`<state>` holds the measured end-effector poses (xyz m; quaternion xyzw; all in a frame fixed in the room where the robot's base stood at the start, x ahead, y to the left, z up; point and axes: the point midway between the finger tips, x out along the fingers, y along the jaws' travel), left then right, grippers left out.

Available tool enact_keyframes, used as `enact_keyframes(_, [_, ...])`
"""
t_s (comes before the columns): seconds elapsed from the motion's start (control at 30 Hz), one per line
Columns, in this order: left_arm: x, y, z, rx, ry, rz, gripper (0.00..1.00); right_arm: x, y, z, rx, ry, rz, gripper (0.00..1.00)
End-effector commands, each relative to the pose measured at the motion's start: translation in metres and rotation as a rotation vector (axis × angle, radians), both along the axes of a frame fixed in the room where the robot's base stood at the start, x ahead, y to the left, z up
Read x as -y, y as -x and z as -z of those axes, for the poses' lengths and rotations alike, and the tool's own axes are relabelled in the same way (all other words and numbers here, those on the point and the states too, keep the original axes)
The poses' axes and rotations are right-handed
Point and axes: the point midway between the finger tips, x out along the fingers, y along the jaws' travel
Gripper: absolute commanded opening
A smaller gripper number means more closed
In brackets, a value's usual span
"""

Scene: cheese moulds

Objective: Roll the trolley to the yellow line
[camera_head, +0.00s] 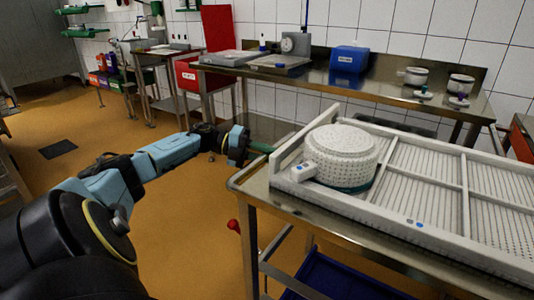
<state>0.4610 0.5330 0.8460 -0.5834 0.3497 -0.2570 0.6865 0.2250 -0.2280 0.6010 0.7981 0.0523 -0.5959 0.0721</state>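The steel trolley (262,192) stands at the right, close to me. On its top lies a white slatted tray (420,165) split into sections, with a round perforated white cheese mould (343,155) in its left section. A red knob (233,225) shows beside the trolley's left side. My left arm reaches in from the left, and its wrist is just beyond the trolley's left far corner. The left gripper's fingertips are not clear there, so I cannot tell whether they touch the trolley. My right gripper is not in view. I see no yellow line on the floor.
A blue crate (335,280) sits on the trolley's lower shelf. Behind the trolley, a steel wall bench (390,92) holds a scale, a blue box (349,60) and small pots. The orange-brown floor at left is mostly clear, with a dark drain (59,149).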

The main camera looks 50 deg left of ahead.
Motion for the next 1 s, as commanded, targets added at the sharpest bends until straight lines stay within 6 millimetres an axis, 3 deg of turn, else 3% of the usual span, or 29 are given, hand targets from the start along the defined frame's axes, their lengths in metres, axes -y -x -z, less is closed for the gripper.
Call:
enact_keyframes(0.13, [0.001, 0.001, 0.002, -0.005, -0.002, 0.005, 0.0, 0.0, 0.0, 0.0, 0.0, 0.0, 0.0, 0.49])
enact_keyframes(0.17, [0.001, 0.001, 0.002, -0.005, -0.002, 0.005, 0.24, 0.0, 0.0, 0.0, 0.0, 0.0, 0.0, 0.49])
enact_keyframes(0.3, [0.001, 0.001, 0.001, -0.004, -0.001, 0.003, 0.43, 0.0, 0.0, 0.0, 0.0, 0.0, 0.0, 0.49])
enact_keyframes(0.67, [-0.003, 0.003, 0.0, -0.002, -0.001, 0.002, 0.43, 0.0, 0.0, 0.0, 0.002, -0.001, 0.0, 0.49])
enact_keyframes(1.0, [-0.055, 0.044, -0.013, -0.003, -0.002, -0.004, 0.43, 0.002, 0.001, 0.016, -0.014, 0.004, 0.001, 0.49])
